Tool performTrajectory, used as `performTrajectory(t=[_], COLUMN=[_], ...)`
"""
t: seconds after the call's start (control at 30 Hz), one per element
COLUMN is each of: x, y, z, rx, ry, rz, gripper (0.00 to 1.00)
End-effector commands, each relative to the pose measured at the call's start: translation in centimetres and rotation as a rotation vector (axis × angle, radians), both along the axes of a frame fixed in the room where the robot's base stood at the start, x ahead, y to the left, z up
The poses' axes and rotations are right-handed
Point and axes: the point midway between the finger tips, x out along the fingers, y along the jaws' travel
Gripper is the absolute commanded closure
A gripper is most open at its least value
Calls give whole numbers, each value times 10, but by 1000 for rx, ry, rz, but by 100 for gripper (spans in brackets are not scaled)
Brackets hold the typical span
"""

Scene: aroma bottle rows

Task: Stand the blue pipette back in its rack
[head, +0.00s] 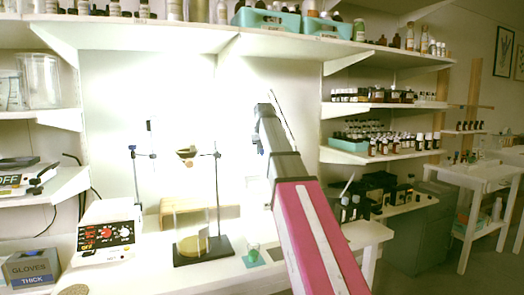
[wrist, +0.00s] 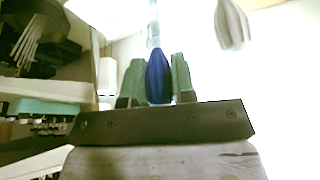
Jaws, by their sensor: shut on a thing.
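The blue pipette (wrist: 158,78) is in the wrist view, its dark blue bulb held between the two green-grey fingers of my gripper (wrist: 157,84). A pale, clear stem runs from the bulb to the top edge of that picture. In the head view my arm reaches up over the bench, and its far end is in front of the bright wall. I cannot make out the fingers or the blue bulb there. A thin dark rod (head: 281,120) shows beside the arm's end; I cannot tell what it is. I cannot pick out the pipette's rack for certain in either view.
Stands with thin rods (head: 217,190) are on the bench left of my arm. A small green cup (head: 253,254) is close to the arm. A white device (head: 105,233) is at the left. Bottle shelves (head: 385,105) are at the right. A pale hanging object (wrist: 232,25) shows in the wrist view.

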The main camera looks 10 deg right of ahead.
Motion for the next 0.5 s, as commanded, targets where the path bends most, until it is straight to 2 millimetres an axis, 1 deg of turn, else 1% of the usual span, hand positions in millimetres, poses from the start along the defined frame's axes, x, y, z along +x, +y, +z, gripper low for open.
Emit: performTrajectory(t=[0.5], x=[0], y=[0], z=[-13], rx=[0], ry=[0], rz=[0], gripper=[81])
